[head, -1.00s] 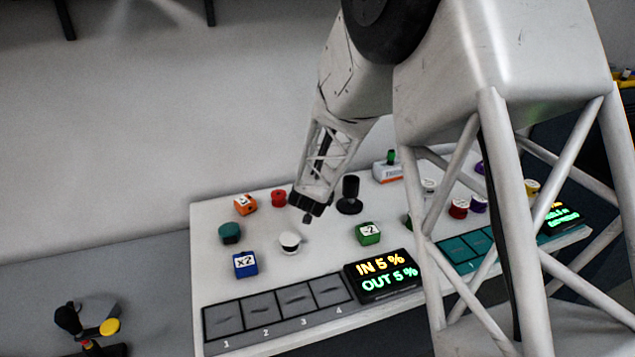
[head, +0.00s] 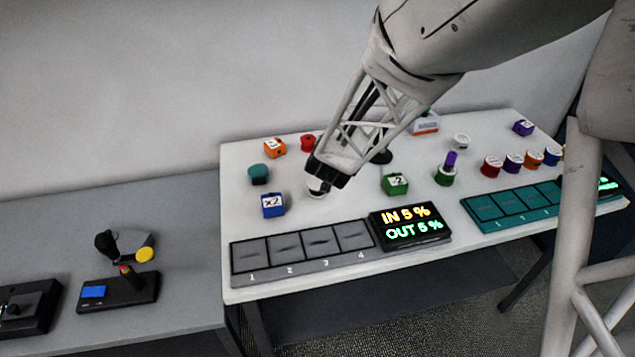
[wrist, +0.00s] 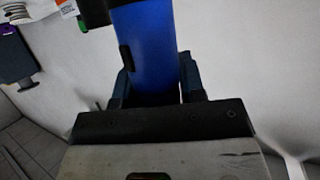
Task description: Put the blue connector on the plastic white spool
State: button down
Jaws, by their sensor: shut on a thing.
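My gripper (head: 326,174) is low over the left part of the white table, right above a white spool (head: 316,194) with a dark band. The gripper hides part of this spool, and I cannot tell whether the held thing touches it. In the wrist view, my gripper (wrist: 157,82) is shut on the blue connector (wrist: 147,45), a smooth blue body between the two fingers. The connector's far end is out of frame. Another white spool (head: 461,141) stands at the back right.
A blue x2 block (head: 272,206), a teal spool (head: 258,174), an orange block (head: 275,147) and a red spool (head: 308,142) surround the gripper. A green block (head: 395,184) is to the right. A display (head: 410,228) and grey slot panel (head: 300,252) line the front.

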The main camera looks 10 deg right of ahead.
jog(key=s+a, duration=0.2)
jog(key=s, duration=0.5)
jog(key=s+a+n+y, duration=0.1)
jog(key=s+a, duration=0.2)
jog(key=s, duration=0.4)
jog(key=shift+s+r, duration=0.4)
jog(key=shift+r, duration=0.05)
jog(key=w+f, duration=0.1)
jog(key=w, duration=1.5)
jog(key=shift+f, duration=0.3)
jog(key=shift+f, duration=1.75)
jog(key=shift+f, duration=0.1)
jog(key=c, duration=0.7)
grip_release()
